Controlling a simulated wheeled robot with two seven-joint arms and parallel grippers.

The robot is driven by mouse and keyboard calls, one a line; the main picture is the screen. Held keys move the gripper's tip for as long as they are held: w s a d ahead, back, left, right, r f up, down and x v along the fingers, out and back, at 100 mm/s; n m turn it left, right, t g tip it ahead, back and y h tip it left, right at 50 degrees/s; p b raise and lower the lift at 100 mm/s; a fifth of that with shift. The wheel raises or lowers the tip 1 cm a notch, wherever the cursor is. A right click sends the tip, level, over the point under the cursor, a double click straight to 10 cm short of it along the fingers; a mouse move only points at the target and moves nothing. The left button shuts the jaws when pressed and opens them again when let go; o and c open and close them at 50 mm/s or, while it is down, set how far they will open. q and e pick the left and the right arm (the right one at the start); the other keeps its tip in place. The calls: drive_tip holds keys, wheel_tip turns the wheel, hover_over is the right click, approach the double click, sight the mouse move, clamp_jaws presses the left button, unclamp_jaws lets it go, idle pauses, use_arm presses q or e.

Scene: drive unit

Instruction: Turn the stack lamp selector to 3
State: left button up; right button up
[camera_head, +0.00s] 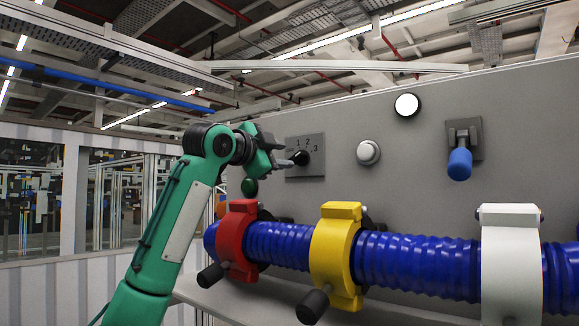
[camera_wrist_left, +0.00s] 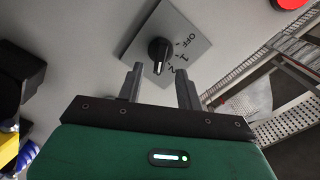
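The stack lamp selector is a black knob on a grey square plate (camera_head: 305,170) marked with numbers, on the grey panel. In the left wrist view the knob (camera_wrist_left: 158,50) has a white pointer line aimed down in the picture, just left of the 2. OFF, 1 and 2 are readable there; the 3 is not, so I cannot tell the exact setting. My left gripper (camera_wrist_left: 158,75) is open and empty, its fingers either side of the knob in the picture, with no contact visible. In the head view the left gripper (camera_head: 289,162) is at the plate's left part. My right gripper is out of view.
A blue ribbed hose (camera_head: 410,262) with red (camera_head: 238,228), yellow (camera_head: 335,250) and white (camera_head: 511,260) clamps runs below the selector. A white push button (camera_head: 368,153), a lit round lamp (camera_head: 406,105) and a blue-handled lever (camera_head: 460,163) are to the right. A green button (camera_head: 249,187) is below-left.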

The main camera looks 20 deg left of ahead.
use_arm(q)
drive_tip(key=b+v, duration=0.4)
drive_tip(key=v, duration=0.5)
drive_tip(key=shift+s, duration=0.2)
drive_tip(key=shift+a, duration=0.1)
